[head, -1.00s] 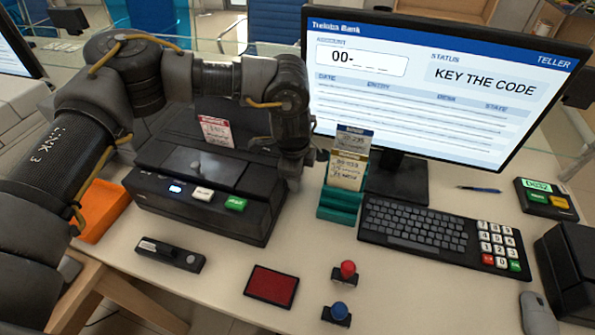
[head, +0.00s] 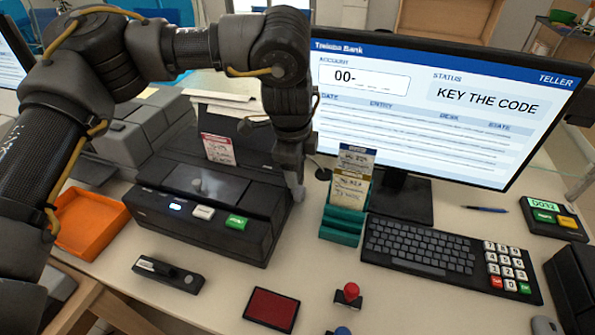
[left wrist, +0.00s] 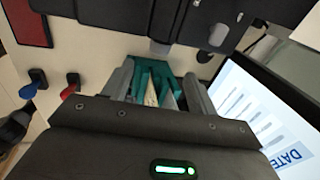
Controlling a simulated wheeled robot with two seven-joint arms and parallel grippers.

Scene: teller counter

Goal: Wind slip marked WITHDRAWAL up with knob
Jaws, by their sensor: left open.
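A slip with a red header (head: 218,149) stands up out of the dark slip machine (head: 210,205); its wording is too small to read. A blue-headed slip (head: 357,155) and a yellow-headed slip (head: 350,190) stand in the green holder (head: 341,226), also seen in the left wrist view (left wrist: 150,72). A light grey part at the machine's right end (head: 298,193) looks like the knob, partly hidden by my gripper. My left gripper (head: 293,172) points down beside that end. Its fingers (left wrist: 158,88) are apart, with nothing visibly held. My right gripper is not in view.
The monitor (head: 440,110) stands close behind and right of the holder. The keyboard (head: 418,245), red pad (head: 272,309), red stamp (head: 348,293) and black stapler-like item (head: 168,273) lie in front. An orange tray (head: 88,222) is at left.

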